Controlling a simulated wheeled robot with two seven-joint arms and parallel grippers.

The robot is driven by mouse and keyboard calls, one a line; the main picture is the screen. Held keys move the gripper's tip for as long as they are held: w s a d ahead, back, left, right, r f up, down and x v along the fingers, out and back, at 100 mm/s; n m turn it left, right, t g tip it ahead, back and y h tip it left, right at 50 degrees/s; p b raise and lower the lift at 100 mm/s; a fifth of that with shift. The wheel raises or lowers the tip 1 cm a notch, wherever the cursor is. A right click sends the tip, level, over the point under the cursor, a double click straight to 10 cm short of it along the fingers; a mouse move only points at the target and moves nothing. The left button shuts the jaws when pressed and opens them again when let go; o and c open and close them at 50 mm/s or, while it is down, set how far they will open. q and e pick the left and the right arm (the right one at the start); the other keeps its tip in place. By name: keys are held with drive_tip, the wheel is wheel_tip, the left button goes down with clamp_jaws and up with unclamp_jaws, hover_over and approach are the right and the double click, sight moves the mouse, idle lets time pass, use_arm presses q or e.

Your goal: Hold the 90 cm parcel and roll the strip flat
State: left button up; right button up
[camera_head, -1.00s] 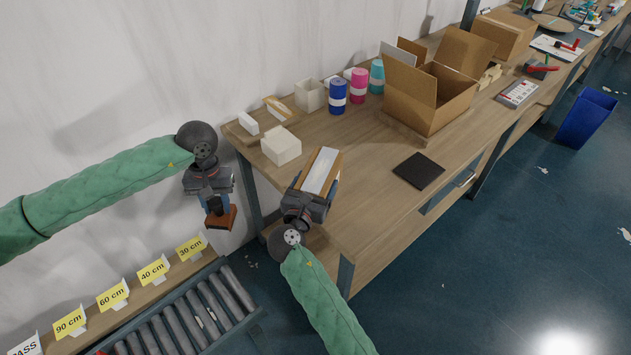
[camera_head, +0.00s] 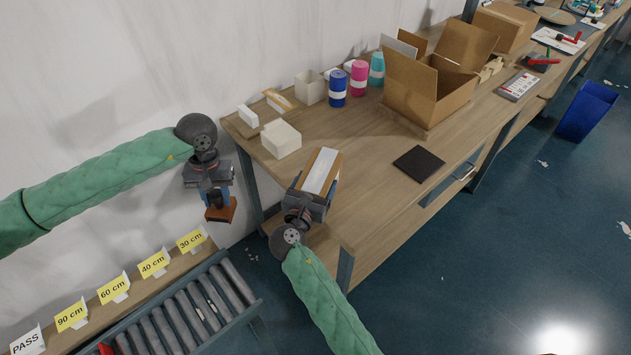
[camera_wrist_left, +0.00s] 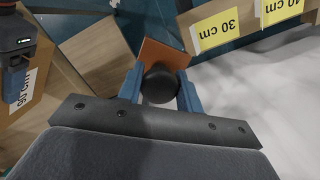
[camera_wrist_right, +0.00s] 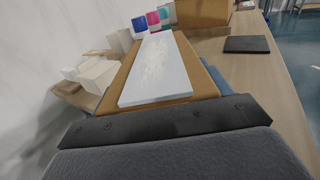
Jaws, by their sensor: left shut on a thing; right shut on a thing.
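My right gripper (camera_head: 308,203) is shut on a brown parcel (camera_head: 337,162), held out at the bench's near left corner. A long white strip (camera_head: 320,170) lies along its top and fills much of the right wrist view (camera_wrist_right: 158,68), with a mottled patch along its middle. In the left wrist view, the parcel's side carries a 90 cm label (camera_wrist_left: 24,87). My left gripper (camera_head: 215,195) is shut on a hand tool with a black round knob (camera_wrist_left: 160,84) and an orange-brown base (camera_head: 222,213). The tool hangs left of the parcel, apart from it.
A roller conveyor (camera_head: 200,305) and yellow length signs, including 90 cm (camera_head: 71,315), stand at lower left. The bench holds white blocks (camera_head: 281,139), rolls (camera_head: 337,88), an open carton (camera_head: 410,87) and a black pad (camera_head: 418,165). A blue bin (camera_head: 588,110) stands right.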

drive_tip(key=shift+f, duration=0.6)
drive_tip(key=shift+f, duration=0.15)
drive_tip(key=o, duration=1.6)
drive_tip(key=shift+f, duration=0.15)
drive_tip(key=c, duration=1.6)
